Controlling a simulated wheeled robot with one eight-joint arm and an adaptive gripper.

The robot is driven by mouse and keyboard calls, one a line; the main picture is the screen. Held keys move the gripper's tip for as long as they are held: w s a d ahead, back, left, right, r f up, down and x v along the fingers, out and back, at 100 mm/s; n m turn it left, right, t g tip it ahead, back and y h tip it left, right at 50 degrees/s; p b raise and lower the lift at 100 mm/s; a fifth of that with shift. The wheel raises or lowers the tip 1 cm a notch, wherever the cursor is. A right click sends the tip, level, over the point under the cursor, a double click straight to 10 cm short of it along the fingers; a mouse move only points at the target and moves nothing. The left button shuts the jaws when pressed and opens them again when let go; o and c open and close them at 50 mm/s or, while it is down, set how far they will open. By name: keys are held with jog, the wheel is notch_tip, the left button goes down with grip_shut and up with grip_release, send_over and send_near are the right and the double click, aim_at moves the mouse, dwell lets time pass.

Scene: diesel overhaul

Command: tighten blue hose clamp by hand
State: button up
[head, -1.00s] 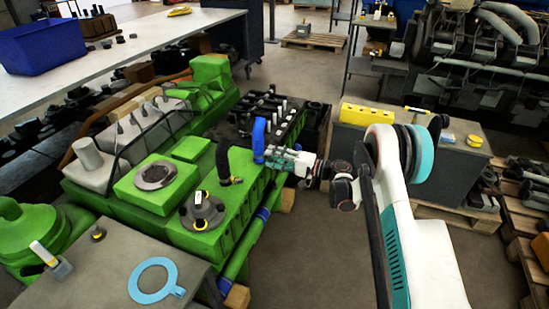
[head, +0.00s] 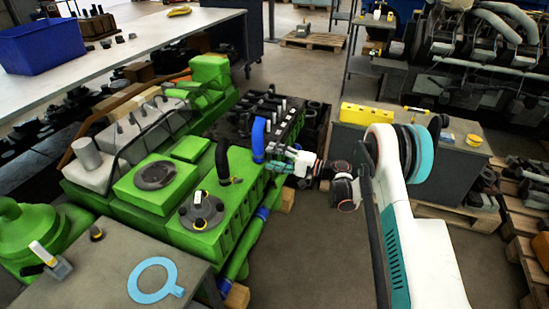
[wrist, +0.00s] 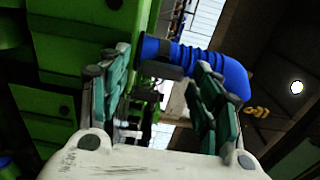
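The blue hose (head: 258,140) rises from the side of the green engine (head: 215,195) and bends over. In the wrist view the ribbed blue hose (wrist: 205,62) runs across the top and bends down behind the right finger. A dark grey band or block (wrist: 166,70) sits at the hose's left end and may be the clamp; its screw is not clear. My gripper (head: 274,158) is beside the lower hose in the head view. In the wrist view my gripper (wrist: 162,65) is open, with the hose end and dark block between or just beyond its fingertips. Contact cannot be told.
A black hose (head: 223,160) stands left of the blue one. A grey bench (head: 115,270) with a light-blue ring (head: 155,280) is at front left. A yellow case (head: 366,115) lies on a grey cabinet at right. Open floor lies below my arm.

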jog(key=v, duration=1.2)
jog(key=shift+r, duration=0.1)
notch_tip(320, 180, up, 11)
jog(key=s+a+h, duration=0.1)
jog(key=s+h, duration=0.1)
jog(key=h, duration=0.2)
jog(key=s+r+n+h, duration=0.1)
jog(key=s+r+h, duration=0.3)
jog(key=s+r, duration=0.5)
jog(key=s+d+n+h, duration=0.1)
jog(key=s+d+h, duration=0.2)
jog(key=s, duration=0.6)
jog(key=s+d+n+h, duration=0.1)
jog(key=s+d+h, duration=0.2)
jog(key=s, duration=0.7)
jog(key=s+d+r+n+t+h, duration=0.1)
jog(key=s+d+h, duration=0.2)
jog(key=s, duration=0.7)
jog(key=d, duration=0.2)
jog(key=shift+d, duration=0.35)
jog(key=shift+s, duration=0.1)
